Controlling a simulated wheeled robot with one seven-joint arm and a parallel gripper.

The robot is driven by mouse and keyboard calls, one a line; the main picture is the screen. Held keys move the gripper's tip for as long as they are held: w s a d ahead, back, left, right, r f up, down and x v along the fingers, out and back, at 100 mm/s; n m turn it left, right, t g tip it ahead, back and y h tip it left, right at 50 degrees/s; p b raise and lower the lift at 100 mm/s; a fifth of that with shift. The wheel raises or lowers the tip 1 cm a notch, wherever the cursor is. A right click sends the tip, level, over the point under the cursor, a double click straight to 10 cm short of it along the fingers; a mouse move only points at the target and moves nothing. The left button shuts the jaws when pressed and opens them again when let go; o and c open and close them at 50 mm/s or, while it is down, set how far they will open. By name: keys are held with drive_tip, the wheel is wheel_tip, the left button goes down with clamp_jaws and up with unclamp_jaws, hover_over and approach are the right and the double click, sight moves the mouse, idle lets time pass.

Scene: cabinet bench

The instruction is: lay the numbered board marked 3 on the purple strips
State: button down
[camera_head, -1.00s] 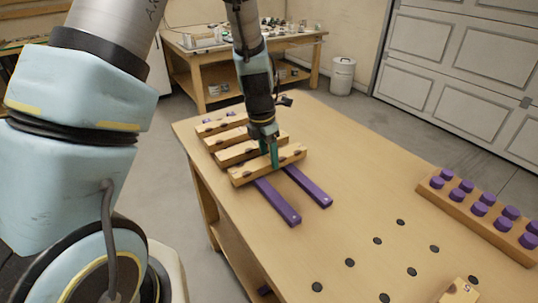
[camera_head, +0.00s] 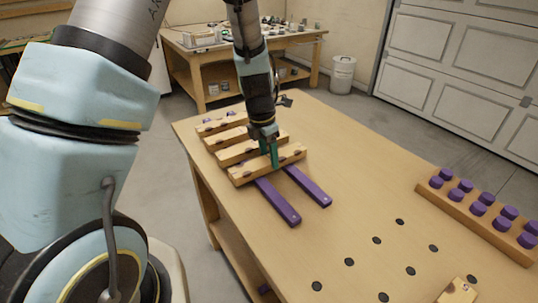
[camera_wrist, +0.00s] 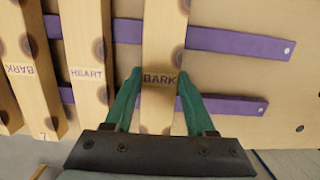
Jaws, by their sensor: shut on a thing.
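My gripper (camera_head: 270,156) is shut on a wooden board (camera_head: 250,172), the nearest of several boards lying side by side across two purple strips (camera_head: 306,187). In the wrist view my gripper's green fingers (camera_wrist: 158,80) stand on either side of this board (camera_wrist: 164,30), which carries the word BARK. I cannot read a number on it. It lies across the purple strips (camera_wrist: 235,43) or just above them; I cannot tell whether it touches. A gap separates it from the neighbouring board marked HEART (camera_wrist: 86,45).
A board with a dark mark (camera_head: 460,291) lies at the bottom edge. A wooden rack with purple pegs (camera_head: 478,214) stands on the right of the bench. Several black dots (camera_head: 377,240) mark the clear bench top between. A bin (camera_head: 342,75) stands behind.

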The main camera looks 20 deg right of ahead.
drive_tip(key=shift+c, duration=0.7)
unclamp_jaws()
drive_tip(key=shift+r, duration=0.15)
wheel_tip(320, 180, up, 8)
drive_tip(key=p, duration=0.8)
idle(0.3)
drive_tip(key=s+a+r+m, duration=0.1)
drive_tip(key=a+r+m, duration=0.2)
drive_tip(key=a+m, duration=0.4)
drive_tip(key=s+a+r+m+y, duration=0.1)
drive_tip(key=a+r+m, duration=0.3)
drive_tip(key=a, duration=0.9)
drive_tip(key=s+a+r+m+t+b, duration=0.1)
drive_tip(key=a+r+m, duration=0.3)
drive_tip(key=a+m, duration=0.6)
drive_tip(key=shift+s+y, duration=0.3)
drive_tip(key=shift+s, duration=0.2)
